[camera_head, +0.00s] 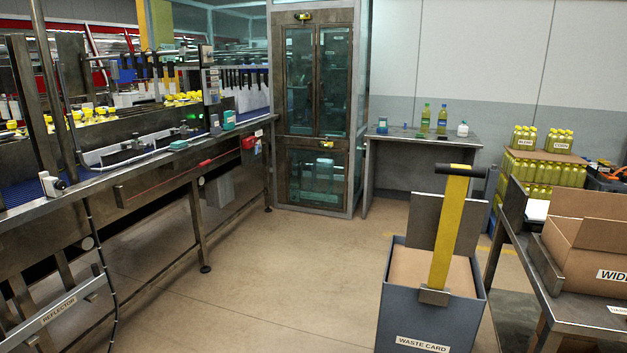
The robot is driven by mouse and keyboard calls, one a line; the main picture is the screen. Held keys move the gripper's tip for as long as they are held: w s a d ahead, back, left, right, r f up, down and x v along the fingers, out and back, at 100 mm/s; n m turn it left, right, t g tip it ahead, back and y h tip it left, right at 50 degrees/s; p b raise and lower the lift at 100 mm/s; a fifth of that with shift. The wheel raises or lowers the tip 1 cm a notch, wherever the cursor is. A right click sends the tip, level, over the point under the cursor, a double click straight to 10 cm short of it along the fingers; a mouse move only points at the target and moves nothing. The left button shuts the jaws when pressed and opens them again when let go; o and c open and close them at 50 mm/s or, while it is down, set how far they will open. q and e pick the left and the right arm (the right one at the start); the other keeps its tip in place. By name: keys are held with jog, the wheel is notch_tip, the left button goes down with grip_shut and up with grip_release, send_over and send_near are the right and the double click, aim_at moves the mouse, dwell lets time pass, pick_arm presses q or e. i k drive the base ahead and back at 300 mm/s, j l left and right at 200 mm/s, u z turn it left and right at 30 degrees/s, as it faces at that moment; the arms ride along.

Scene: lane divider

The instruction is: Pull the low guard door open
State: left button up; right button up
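A tall metal guard frame with glazed panels stands at the back, left of the middle. Its low guard door (345,182) is the single glazed panel in a dark metal frame near the floor, and it looks shut. Pale bottle-like shapes show behind its glass. I cannot make out a handle on it. Two tall upper guard panels (317,82) sit above it, also looking shut. Neither of my grippers is in view.
A conveyor line (130,165) runs along the left up to the guard. A grey waste card bin (432,315) with a yellow post stands front right. A side table (412,133) with bottles stands right of the guard. A bench (590,312) holds cardboard boxes. The middle floor is clear.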

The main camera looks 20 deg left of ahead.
aim_at(315, 166)
jog(key=i+j+u, duration=0.35)
jog(key=i+u, duration=0.3)
jog(key=i+j+u, duration=0.3)
jog(key=i, duration=0.4)
jog(key=i+u, duration=0.3)
jog(key=i, duration=0.45)
jog(key=i+l+z, duration=0.15)
jog(key=i+z, duration=0.25)
jog(key=i, duration=0.3)
jog(key=i+z, duration=0.35)
jog(key=i, duration=0.35)
jog(key=i+j+z, duration=0.25)
jog(key=i+z, duration=0.15)
jog(key=i, duration=0.25)
jog(key=i+u, duration=0.15)
jog(key=i, duration=0.4)
jog(key=i+l+u, duration=0.1)
jog(key=i, duration=0.45)
jog(key=i+l+u, duration=0.15)
jog(key=i, duration=0.4)
jog(key=i+l+u, duration=0.1)
jog(key=i, duration=0.45)
